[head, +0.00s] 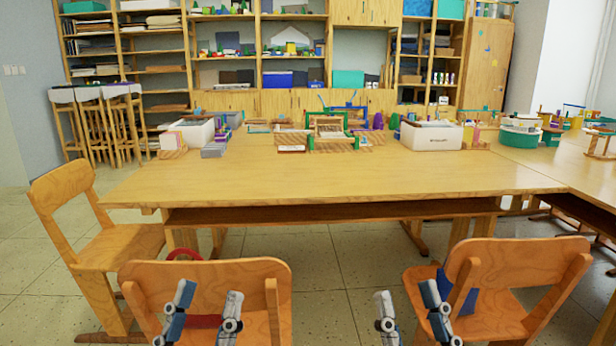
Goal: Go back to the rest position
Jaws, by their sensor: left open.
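My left gripper (209,294) shows at the bottom of the head view, left of centre. Its two fingers are spread apart with nothing between them. It is seen in front of the back of a wooden chair (142,272). My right gripper (405,293) is at the bottom, right of centre, also with its fingers apart and empty. Its right finger overlaps the edge of another wooden chair (533,265). Both grippers are on the near side of the wooden table (330,182), apart from each other. The arms behind the fingers are out of frame.
A third chair (90,219) stands at the table's left end. White bins (432,136) and a small wooden loom (328,127) stand at the table's far side. The near tabletop is clear. Bare floor (345,280) shows between the two near chairs. Shelves line the back wall.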

